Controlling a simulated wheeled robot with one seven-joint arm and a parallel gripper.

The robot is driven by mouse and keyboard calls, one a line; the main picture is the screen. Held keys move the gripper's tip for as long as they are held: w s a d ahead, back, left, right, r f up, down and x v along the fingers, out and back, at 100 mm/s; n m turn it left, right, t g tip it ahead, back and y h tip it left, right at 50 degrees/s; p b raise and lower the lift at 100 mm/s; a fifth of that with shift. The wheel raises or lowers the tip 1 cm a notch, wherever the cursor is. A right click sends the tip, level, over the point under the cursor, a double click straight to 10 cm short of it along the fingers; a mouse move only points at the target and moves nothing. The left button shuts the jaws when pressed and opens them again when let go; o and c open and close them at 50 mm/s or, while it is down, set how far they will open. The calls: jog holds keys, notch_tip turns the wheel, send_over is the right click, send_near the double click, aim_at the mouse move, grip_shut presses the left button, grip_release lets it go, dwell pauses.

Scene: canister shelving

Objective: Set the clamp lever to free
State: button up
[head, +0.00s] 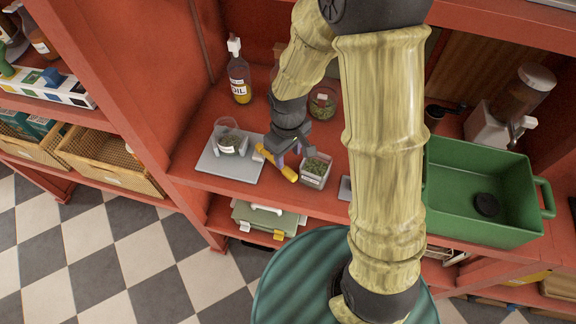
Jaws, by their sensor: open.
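A yellow-orange bar (288,173), which looks like the clamp lever, lies slanted at the right edge of a pale grey plate (222,166) on the red shelf. Which setting it is in cannot be read. My gripper (284,156) is open right over this bar, with its fingers close to it; whether they touch cannot be told. Part of the bar is hidden by the gripper.
A clear square canister (315,170) with green contents stands close right of the bar. Another round jar (322,103) and an oil bottle (239,75) stand behind. A green crate (546,198) holding a dark disc is at right.

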aim_at(288, 170)
notch_tip(288, 170, down, 7)
dwell(0.4)
grip_shut()
